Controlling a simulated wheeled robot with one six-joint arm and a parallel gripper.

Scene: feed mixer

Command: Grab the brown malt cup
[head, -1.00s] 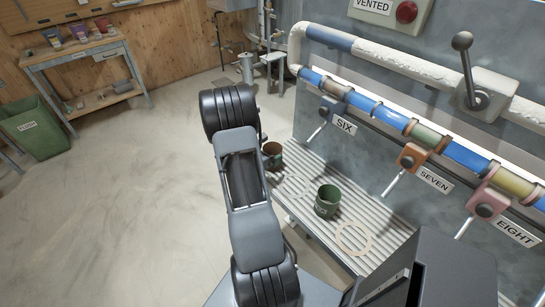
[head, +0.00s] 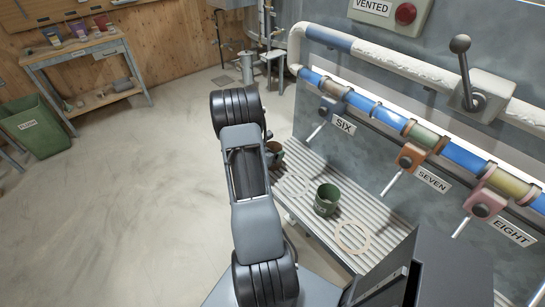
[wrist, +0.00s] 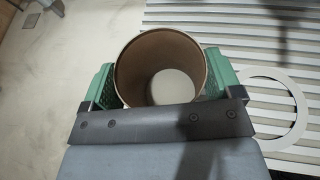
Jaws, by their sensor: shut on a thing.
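The brown malt cup (wrist: 160,60) stands open end up between the green finger pads of my gripper (wrist: 162,80) in the wrist view. The pads press on both sides of it, so my gripper is shut on the cup. I look down into its brown inside and pale bottom. In the head view the brown cup (head: 275,154) shows at the left end of the slatted shelf, partly hidden by my arm. My fingers are hidden there. I cannot tell whether the cup touches the shelf.
A green cup (head: 326,199) stands on the slatted shelf (head: 375,206), right of my gripper. Pale rings (head: 352,237) mark the shelf. Levers under the SIX, SEVEN and EIGHT valves hang over its back. Open floor lies to the left.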

